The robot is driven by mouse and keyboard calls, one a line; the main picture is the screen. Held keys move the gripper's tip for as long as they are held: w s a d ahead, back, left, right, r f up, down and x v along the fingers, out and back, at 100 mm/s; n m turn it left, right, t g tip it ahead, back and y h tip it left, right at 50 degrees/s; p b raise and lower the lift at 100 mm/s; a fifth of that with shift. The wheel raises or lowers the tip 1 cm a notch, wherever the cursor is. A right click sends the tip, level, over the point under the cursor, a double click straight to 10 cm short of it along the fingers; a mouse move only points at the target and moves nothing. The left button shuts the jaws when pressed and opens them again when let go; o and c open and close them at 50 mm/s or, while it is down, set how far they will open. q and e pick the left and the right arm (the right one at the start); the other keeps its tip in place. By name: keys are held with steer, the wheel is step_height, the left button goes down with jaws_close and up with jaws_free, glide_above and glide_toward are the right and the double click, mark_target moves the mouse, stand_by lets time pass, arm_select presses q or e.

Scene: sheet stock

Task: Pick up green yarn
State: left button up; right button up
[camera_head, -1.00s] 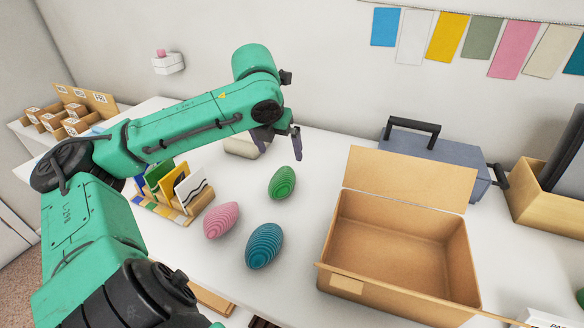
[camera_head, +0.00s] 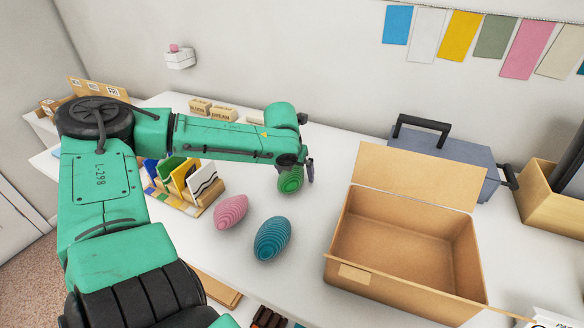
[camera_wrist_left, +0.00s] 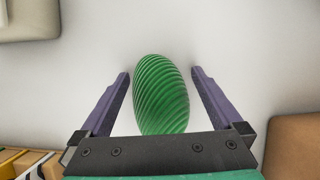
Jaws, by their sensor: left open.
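The green yarn (camera_head: 290,181) is a ribbed egg-shaped ball on the white table in the head view, partly hidden behind my left gripper (camera_head: 300,170). In the left wrist view the green yarn (camera_wrist_left: 162,95) lies between the two open purple fingers of my left gripper (camera_wrist_left: 160,88), with a gap on each side. No finger visibly touches it. My right gripper is not in view.
A pink yarn (camera_head: 230,212) and a blue yarn (camera_head: 272,239) lie nearer on the table. An open cardboard box (camera_head: 350,255) stands to the right, with a grey toolbox (camera_head: 450,164) behind it. A card rack (camera_head: 212,205) stands to the left.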

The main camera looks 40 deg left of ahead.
arm_select(q)
steer(key=shift+s+r, duration=0.1)
steer(key=c, duration=1.3)
